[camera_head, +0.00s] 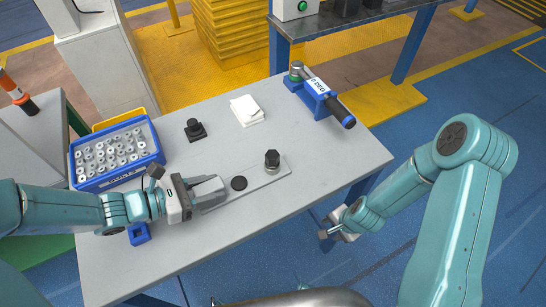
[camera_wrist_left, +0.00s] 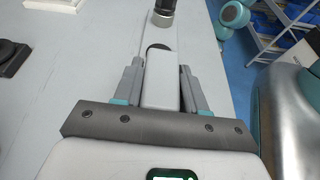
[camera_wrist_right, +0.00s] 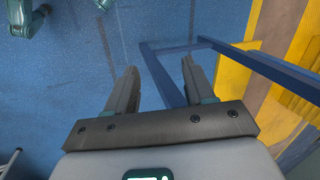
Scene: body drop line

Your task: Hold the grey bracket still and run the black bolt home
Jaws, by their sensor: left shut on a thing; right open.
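The grey bracket (camera_head: 262,181) is a long flat bar lying on the table. A black bolt (camera_head: 272,160) stands upright at its far right end; how deep it sits cannot be told. A dark round disc or hole (camera_head: 239,184) is midway along the bar. My left gripper (camera_head: 216,188) is shut on the bracket's near left end. In the left wrist view the bracket (camera_wrist_left: 161,80) runs between the fingers, with the bolt (camera_wrist_left: 163,12) beyond. My right gripper (camera_head: 326,232) is open and empty, beyond the table's right edge; its fingers (camera_wrist_right: 158,85) stand apart over blue floor.
A blue-and-black wrench-like tool (camera_head: 320,92) with a label lies at the table's back right. A blue bin (camera_head: 118,176) of many small pale cylinders stands at the left. A black block (camera_head: 195,130) and a white pad (camera_head: 247,110) lie behind the bracket. The table's front right is clear.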

